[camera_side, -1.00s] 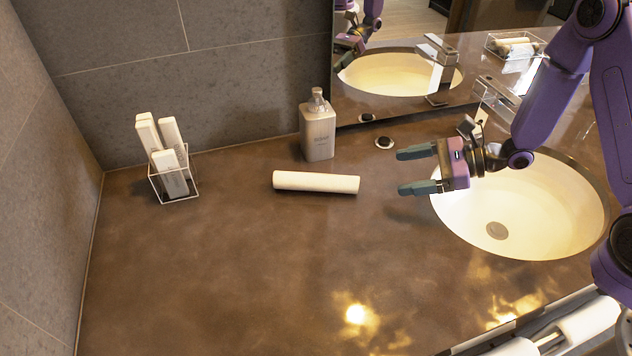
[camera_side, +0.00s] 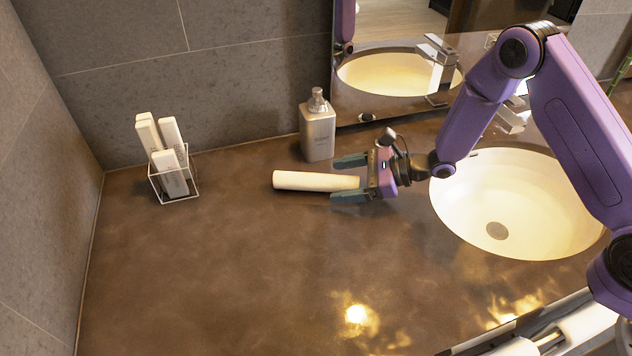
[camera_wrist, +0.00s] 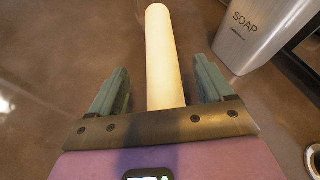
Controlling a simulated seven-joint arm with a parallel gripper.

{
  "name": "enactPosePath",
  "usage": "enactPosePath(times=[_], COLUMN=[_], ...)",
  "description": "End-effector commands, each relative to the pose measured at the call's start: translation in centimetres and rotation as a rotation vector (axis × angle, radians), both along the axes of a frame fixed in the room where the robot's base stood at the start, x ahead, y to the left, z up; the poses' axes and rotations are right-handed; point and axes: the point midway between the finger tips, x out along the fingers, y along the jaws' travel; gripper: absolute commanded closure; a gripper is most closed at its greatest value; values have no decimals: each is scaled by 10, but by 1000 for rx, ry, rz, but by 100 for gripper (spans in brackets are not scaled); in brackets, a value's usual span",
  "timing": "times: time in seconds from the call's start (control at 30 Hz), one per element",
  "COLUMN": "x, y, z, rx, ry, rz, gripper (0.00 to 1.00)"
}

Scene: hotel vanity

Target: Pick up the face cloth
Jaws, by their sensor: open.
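The face cloth is a white roll (camera_side: 305,181) lying on the brown counter in the side view, left of the sink. In the wrist view the roll (camera_wrist: 162,55) points away from me, with its near end between the two fingers. My gripper (camera_side: 349,179) is open, with its green fingers on either side of the roll's right end. In the wrist view my gripper (camera_wrist: 158,92) shows a gap between each finger and the roll. I cannot tell the exact height of the fingers above the counter.
A grey soap dispenser (camera_side: 318,128) stands close behind the roll and shows at right in the wrist view (camera_wrist: 262,30). A wire holder (camera_side: 175,186) with white packets stands at left. The sink (camera_side: 505,215) is at right. The front counter is clear.

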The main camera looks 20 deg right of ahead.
Motion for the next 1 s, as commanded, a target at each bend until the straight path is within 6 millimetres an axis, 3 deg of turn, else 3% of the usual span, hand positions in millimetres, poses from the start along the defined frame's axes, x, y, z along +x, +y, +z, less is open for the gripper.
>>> enactPosePath(times=[0.2, 0.47, 0.5, 0.67, 0.77, 0.8, 1.0], x=[10, 12, 12, 12, 12, 12, 12], y=[21, 23, 23, 23, 23, 23, 23], z=[-9, -9, -9, -9, -9, -9, -9], rx=[0, 0, 0, 0, 0, 0, 0], ry=[2, 1, 1, 1, 1, 1, 0], rz=[1, 0, 0, 0, 0, 0, 0], gripper=[20, 20, 23, 75, 75, 80, 80])
